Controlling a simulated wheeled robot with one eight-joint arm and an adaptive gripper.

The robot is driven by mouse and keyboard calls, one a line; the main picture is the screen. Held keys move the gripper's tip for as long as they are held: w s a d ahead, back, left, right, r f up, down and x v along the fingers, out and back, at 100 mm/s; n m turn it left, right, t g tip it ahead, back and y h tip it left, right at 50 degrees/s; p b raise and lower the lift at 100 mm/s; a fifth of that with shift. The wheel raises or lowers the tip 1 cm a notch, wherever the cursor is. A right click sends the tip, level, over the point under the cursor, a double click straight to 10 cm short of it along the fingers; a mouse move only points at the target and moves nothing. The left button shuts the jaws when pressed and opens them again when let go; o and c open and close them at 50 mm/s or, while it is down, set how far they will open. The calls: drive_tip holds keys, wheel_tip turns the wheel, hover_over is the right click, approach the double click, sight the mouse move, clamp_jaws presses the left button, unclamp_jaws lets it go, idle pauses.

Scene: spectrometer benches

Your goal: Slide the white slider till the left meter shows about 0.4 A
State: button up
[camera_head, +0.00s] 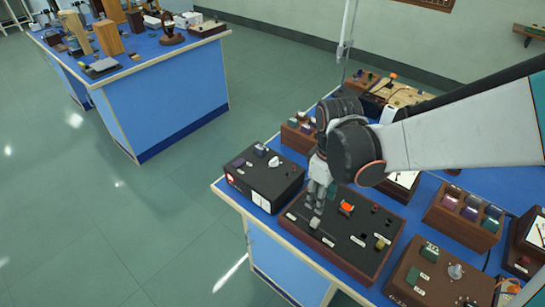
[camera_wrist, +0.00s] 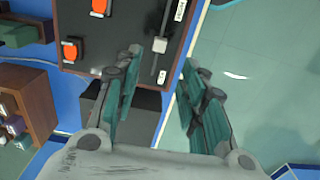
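The white slider (camera_wrist: 159,46) sits on a narrow track on a dark wooden-rimmed board (camera_wrist: 128,40). In the head view the slider (camera_head: 315,223) is near the board's left edge, close below my fingertips. My gripper (camera_head: 316,206) points down over that edge. In the wrist view its teal-padded fingers (camera_wrist: 158,78) are apart with nothing between them. The slider lies ahead of the gap, and I see no contact. A white-faced meter (camera_head: 405,179) is partly hidden behind my arm. Another meter (camera_head: 538,232) is at the right edge. Neither reading is legible.
A black box (camera_head: 264,181) stands left of the board. Orange controls (camera_wrist: 70,50) sit on the board beside the track. A wooden block with coloured pieces (camera_head: 464,212) and another board (camera_head: 432,278) are to the right. Open floor lies left of the bench.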

sight(316, 220)
wheel_tip(316, 220, down, 11)
drive_tip(key=b, duration=0.3)
drive_tip(key=shift+b, duration=0.4)
drive_tip(key=shift+r, duration=0.1)
clamp_jaws()
